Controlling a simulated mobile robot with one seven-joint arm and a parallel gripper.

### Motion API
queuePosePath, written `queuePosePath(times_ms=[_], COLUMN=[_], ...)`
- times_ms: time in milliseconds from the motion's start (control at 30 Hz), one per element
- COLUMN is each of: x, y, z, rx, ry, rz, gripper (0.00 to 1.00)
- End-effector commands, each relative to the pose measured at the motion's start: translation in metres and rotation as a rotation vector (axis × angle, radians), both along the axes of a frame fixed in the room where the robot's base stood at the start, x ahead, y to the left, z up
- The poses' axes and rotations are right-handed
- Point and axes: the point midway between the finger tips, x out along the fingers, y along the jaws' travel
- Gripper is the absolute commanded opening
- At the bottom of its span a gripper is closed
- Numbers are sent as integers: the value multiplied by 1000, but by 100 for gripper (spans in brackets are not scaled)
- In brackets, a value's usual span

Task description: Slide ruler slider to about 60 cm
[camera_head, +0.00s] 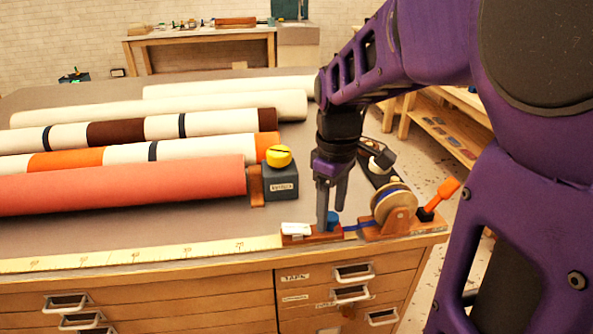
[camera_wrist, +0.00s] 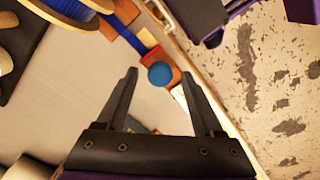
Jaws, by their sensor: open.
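The ruler (camera_head: 139,254) is a pale yellow strip along the table's front edge, with black numbers, the one nearest the slider looking like 70. The slider (camera_head: 312,238) is a wooden block at the ruler's right end, with a white piece on its left and a blue knob (camera_head: 333,218) on its right. My gripper (camera_head: 331,214) points down at the knob, jaws open. In the wrist view the blue knob (camera_wrist: 159,75) shows between the spread fingertips; I cannot tell whether either finger touches it.
A spool (camera_head: 394,203) on a wooden stand, with blue ribbon and an orange handle (camera_head: 441,195), is right of the slider. A grey box with a yellow knob (camera_head: 279,157) stands behind. Several long rolls (camera_head: 120,187) lie at left. The strip above the ruler is clear.

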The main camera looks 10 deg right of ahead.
Motion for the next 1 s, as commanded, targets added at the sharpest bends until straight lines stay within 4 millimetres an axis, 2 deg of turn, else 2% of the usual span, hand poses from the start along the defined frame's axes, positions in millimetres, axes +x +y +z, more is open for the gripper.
queuePosePath(times_ms=[367,733,1000], x=[-1,-1,-1], y=[-1,-1,-1], z=[-3,-3,-3], rx=[0,0,0], ry=[0,0,0], rz=[0,0,0], gripper=[69,2,0])
